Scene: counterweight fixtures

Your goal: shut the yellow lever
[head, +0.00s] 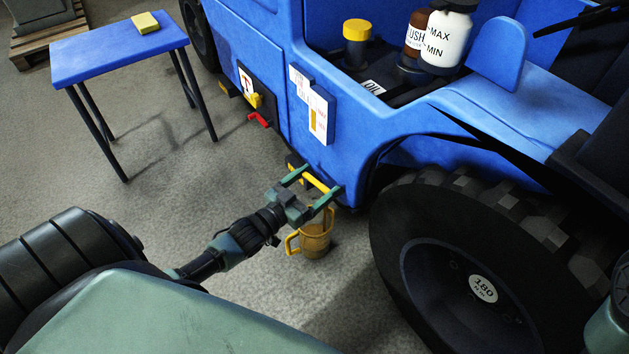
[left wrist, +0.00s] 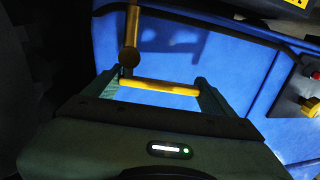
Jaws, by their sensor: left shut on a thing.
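The yellow lever (head: 316,183) is low on the blue vehicle's side, left of the big front tyre. My left gripper (head: 313,188) is shut on it, with the yellow bar spanning between the two fingers. In the left wrist view the yellow bar (left wrist: 160,87) lies crosswise between the fingertips of the left gripper (left wrist: 160,90). A second yellow-brown piece (left wrist: 131,32) with a round end stands upright just beyond its left end. The fingers hide the bar's ends. My right gripper is not in view.
An amber jug (head: 316,238) stands on the floor under the gripper. A red lever (head: 259,119) and yellow fitting (head: 256,100) are further left on the vehicle. The big tyre (head: 450,260) is close on the right. A blue table (head: 110,50) holds a yellow sponge-like block (head: 145,23).

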